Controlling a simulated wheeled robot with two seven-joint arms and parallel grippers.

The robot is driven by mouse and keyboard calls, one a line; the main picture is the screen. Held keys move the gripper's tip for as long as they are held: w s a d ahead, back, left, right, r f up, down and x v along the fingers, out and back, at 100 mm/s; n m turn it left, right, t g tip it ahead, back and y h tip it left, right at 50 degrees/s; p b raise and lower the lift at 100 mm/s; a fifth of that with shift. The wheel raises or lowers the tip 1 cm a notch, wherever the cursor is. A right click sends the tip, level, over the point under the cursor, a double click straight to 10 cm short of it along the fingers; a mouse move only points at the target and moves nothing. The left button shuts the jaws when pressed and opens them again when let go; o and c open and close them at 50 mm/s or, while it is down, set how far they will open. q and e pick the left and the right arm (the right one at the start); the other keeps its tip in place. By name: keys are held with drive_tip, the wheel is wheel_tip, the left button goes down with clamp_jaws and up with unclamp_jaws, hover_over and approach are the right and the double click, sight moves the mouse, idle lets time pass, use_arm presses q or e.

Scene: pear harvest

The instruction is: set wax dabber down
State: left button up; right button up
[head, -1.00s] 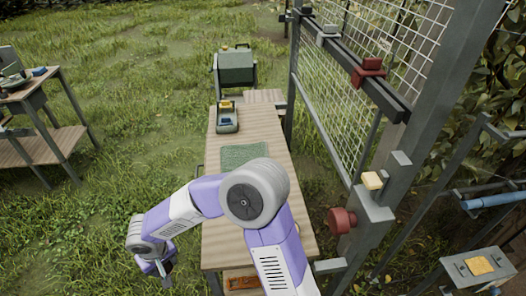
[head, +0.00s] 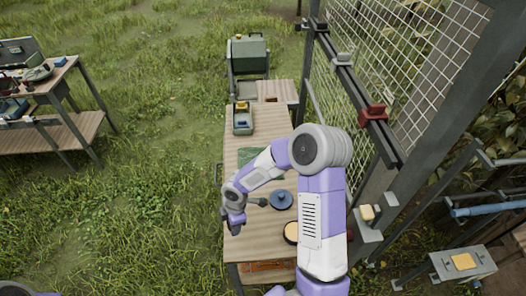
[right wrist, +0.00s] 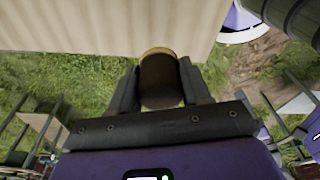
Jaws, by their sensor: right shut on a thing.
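My right gripper (head: 236,227) is over the left edge of the wooden worktable in the head view. In the right wrist view, my right gripper (right wrist: 160,88) is shut on a brown cylinder with a tan rim (right wrist: 160,82), which I take for the wax dabber. Its far end overlaps the table edge; whether it touches the table I cannot tell. The held part is hidden in the head view. My left gripper is out of view.
The worktable (head: 258,246) carries a blue round pot (head: 281,199), a round tan-topped tin (head: 291,233), a green mat (head: 250,155) and a tray with a yellow item (head: 242,120). A wire-mesh frame (head: 375,60) stands right. Grass lies left.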

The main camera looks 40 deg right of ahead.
wheel_tip(320, 180, up, 3)
drive_tip(key=s+d+n+p, duration=0.2)
drive_tip(key=d+n+p, duration=0.1)
drive_tip(key=n+p, duration=0.1)
drive_tip(key=n, duration=0.2)
hover_over(247, 237)
drive_tip(key=shift+g, duration=0.4)
wheel_tip(247, 237, down, 5)
drive_tip(key=shift+d+f, duration=0.15)
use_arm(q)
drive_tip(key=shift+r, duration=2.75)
use_arm(e)
drive_tip(key=shift+m, duration=0.3)
drive_tip(key=shift+w+f, duration=0.1)
drive_tip(key=shift+f, duration=2)
drive_tip(key=shift+f+b, duration=0.15)
drive_tip(key=shift+b, duration=0.15)
drive_tip(key=o, duration=1)
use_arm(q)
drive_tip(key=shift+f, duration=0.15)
